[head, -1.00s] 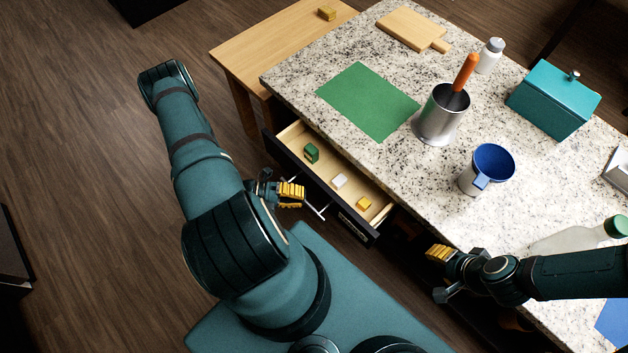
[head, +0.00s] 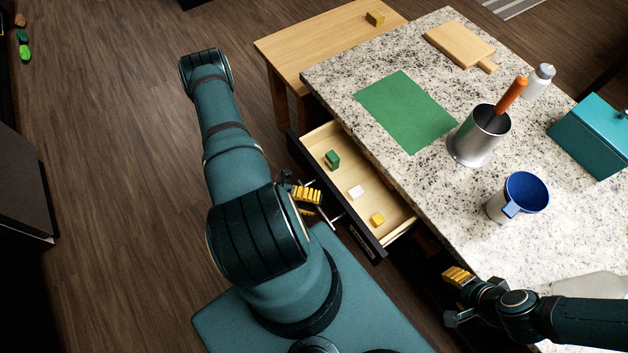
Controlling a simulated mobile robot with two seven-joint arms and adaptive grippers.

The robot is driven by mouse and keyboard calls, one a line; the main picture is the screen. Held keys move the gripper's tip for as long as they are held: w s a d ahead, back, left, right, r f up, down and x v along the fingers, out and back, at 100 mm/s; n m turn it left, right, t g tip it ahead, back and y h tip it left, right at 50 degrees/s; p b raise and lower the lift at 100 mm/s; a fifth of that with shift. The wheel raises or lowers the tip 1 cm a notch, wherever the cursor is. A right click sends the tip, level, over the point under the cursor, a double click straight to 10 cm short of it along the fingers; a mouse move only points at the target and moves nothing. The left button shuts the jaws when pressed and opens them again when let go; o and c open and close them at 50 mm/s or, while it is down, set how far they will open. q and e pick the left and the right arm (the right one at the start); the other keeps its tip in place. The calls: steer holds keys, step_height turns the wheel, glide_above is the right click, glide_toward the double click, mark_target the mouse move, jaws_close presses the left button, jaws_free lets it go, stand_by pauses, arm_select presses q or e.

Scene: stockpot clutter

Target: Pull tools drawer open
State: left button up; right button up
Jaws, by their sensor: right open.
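The tools drawer (head: 398,229) stands open under the counter, its pale wooden inside showing. It holds a green block (head: 332,160), a white block (head: 356,192) and a yellow block (head: 377,219). Its dark front (head: 366,240) carries a metal bar handle (head: 331,218). My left gripper (head: 307,196), with yellow finger pads, is at the handle and looks shut on it; the exact contact is partly hidden. My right gripper (head: 458,277) is open and empty, beside the counter's front edge, to the right of the drawer.
The speckled counter (head: 420,185) holds a green mat (head: 407,110), a cutting board (head: 460,47), a steel pot (head: 470,147) with an orange-handled tool, a blue-and-white mug (head: 519,196), a white bottle (head: 540,80) and a teal box (head: 594,135). A wooden table (head: 320,45) adjoins it.

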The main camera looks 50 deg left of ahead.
arm_select(q)
steer(key=v, duration=1.2)
stand_by(0.5)
